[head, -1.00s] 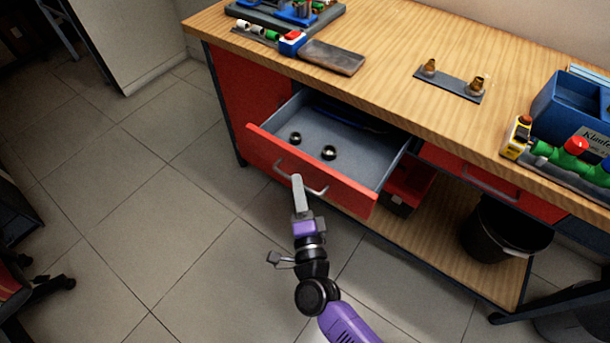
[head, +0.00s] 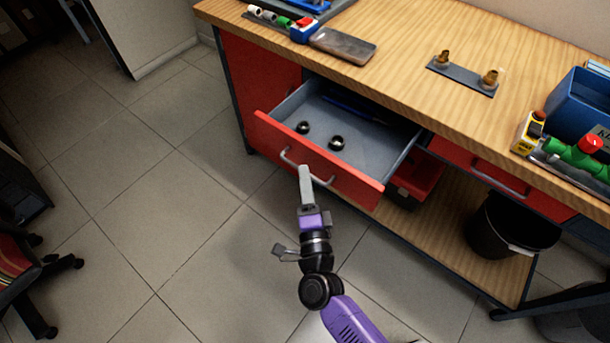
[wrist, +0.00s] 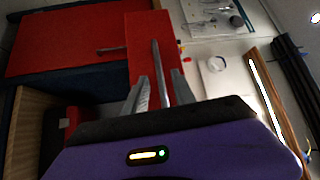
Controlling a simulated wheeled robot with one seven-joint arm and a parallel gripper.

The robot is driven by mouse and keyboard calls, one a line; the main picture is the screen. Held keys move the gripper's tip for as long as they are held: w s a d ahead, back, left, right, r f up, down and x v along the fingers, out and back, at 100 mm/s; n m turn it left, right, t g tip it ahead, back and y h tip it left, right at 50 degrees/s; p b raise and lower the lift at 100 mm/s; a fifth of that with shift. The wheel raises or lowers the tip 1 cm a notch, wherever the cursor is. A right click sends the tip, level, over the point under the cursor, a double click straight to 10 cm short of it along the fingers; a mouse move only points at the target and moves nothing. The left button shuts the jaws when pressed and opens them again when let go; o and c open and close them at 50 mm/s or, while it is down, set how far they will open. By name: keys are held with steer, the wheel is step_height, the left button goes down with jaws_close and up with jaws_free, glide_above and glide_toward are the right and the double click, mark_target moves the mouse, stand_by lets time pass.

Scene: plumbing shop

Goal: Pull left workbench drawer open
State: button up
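The left workbench drawer has a red front (head: 340,180) and a grey inside (head: 370,145). It stands well out from the bench, so its inside shows. Its grey bar handle (head: 290,158) crosses the front. My gripper (head: 304,170) is at this handle, in front of the drawer. In the wrist view the handle (wrist: 157,62) runs between the two fingers of my gripper (wrist: 160,85), with narrow gaps seeming to show on both sides. The fingers look apart. The head view shows only one finger clearly, and it covers part of the handle.
Two dark rings (head: 337,142) lie in the drawer. A second red drawer (head: 520,190) is shut. A black bucket (head: 510,225) stands below.

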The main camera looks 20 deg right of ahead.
steer(key=s+a, duration=0.1)
steer(key=s, duration=0.5)
steer(key=shift+s+f+b, duration=0.3)
steer(key=shift+s+f, duration=0.1)
steer(key=shift+f, duration=0.05)
steer(key=shift+a, duration=0.1)
steer(key=s+r+n+y, duration=0.3)
steer(key=s+r+n, duration=0.25)
steer(key=n, duration=0.25)
steer(key=s+d+r+n+g, duration=0.1)
steer(key=s+d+r+n, duration=0.1)
steer(key=s, duration=0.5)
steer(key=s+d+r+n+g, duration=0.2)
steer(key=s+d+r+n, duration=0.1)
steer(key=s, duration=0.5)
steer(key=s+d+r+n+g+p, duration=0.1)
steer(key=s+d+r+n, duration=0.1)
steer(key=s+d+n, duration=0.2)
steer(key=shift+s+d+r+n+g, duration=0.15)
steer(key=shift+s+d+n+g, duration=0.35)
steer(key=shift+s, duration=1.35)
